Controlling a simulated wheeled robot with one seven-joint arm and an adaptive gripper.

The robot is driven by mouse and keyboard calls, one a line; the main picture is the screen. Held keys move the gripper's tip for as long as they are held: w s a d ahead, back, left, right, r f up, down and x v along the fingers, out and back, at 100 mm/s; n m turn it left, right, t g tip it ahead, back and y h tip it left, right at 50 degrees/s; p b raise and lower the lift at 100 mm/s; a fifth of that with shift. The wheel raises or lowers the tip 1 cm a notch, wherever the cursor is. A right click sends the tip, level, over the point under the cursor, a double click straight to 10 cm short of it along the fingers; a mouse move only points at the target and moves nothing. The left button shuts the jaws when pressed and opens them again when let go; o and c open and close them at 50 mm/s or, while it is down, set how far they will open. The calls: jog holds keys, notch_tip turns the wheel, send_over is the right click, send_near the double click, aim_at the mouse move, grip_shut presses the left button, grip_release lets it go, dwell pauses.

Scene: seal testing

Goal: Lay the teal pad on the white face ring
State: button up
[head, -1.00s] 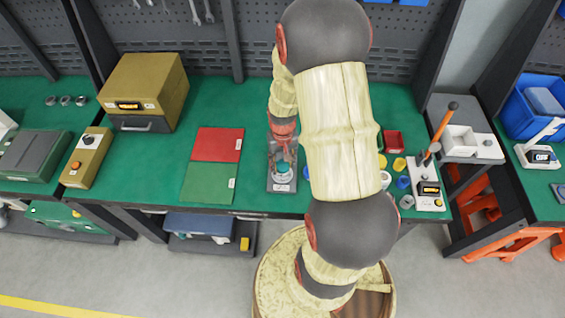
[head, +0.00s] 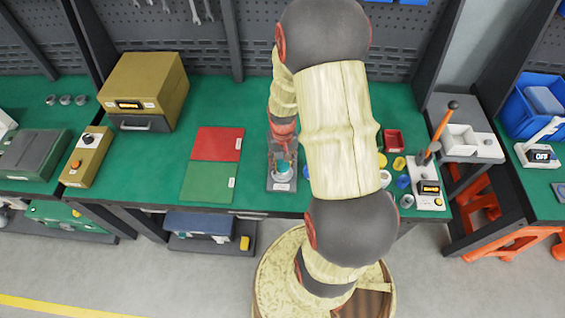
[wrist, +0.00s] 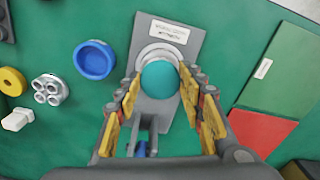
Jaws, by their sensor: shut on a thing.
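The teal pad (wrist: 160,79) is a round disc between my gripper's fingertips (wrist: 162,80) in the wrist view. My gripper is shut on it. The white face ring (wrist: 155,50) sits on a grey fixture plate (wrist: 172,21) with a white label. The pad overlaps the ring's near part, and its far rim shows beyond. I cannot tell whether pad and ring touch. In the head view the teal pad (head: 283,166) appears over the pale ring (head: 284,177), and my gripper (head: 283,155) is small and partly unclear.
A blue round cup (wrist: 95,60), a grey part with several holes (wrist: 50,90) and a yellow ring (wrist: 12,81) lie left of the fixture. A red and green mat (head: 212,165) lies left of it in the head view. A lever press (head: 429,185) stands at right.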

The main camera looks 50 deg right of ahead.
jog(key=o, duration=1.1)
jog(key=shift+c, duration=0.2)
jog(key=shift+o, duration=0.5)
jog(key=shift+r, duration=0.1)
jog(key=shift+r+p, duration=2.35)
jog(key=shift+r, duration=0.6)
